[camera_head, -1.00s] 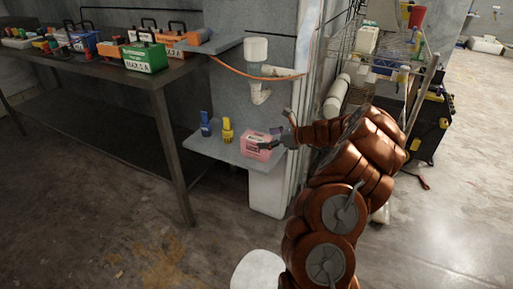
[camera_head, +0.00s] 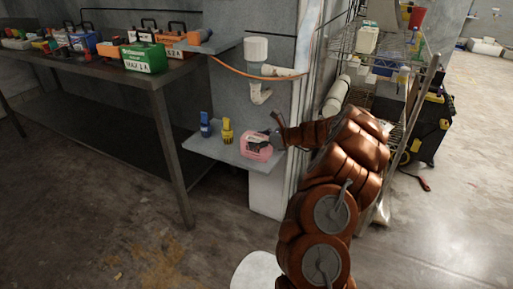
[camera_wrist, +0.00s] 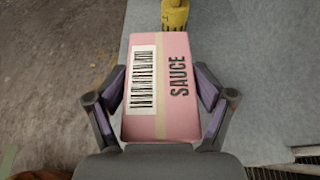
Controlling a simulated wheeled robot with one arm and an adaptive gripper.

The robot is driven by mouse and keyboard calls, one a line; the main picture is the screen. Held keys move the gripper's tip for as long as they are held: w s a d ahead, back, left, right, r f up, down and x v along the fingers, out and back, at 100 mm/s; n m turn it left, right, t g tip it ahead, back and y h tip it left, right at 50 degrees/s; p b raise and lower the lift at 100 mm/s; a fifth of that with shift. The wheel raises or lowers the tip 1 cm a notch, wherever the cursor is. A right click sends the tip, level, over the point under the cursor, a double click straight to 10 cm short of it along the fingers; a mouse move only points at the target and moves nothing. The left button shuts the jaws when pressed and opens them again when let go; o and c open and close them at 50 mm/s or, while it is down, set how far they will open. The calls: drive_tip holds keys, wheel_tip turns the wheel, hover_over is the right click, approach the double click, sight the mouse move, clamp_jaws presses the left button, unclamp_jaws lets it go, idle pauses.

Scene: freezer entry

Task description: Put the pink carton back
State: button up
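The pink carton (camera_head: 256,152), marked SAUCE with a white barcode label, is on the grey shelf (camera_head: 212,148), near its right end. In the wrist view the carton (camera_wrist: 160,110) lies between the two fingers of my gripper (camera_wrist: 161,80). The fingertips are at or very close to its left and right sides. I cannot tell whether they press on it. In the head view my gripper (camera_head: 270,138) reaches the carton from the right and covers part of its top.
A yellow-topped item (camera_head: 227,131) and a blue one (camera_head: 205,125) stand left of the carton; the yellow one is just beyond it in the wrist view (camera_wrist: 174,15). A wire rack (camera_head: 385,50) is right of my arm.

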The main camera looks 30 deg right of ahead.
drive_tip(key=c, duration=0.3)
drive_tip(key=shift+c, duration=0.2)
drive_tip(key=shift+c, duration=0.7)
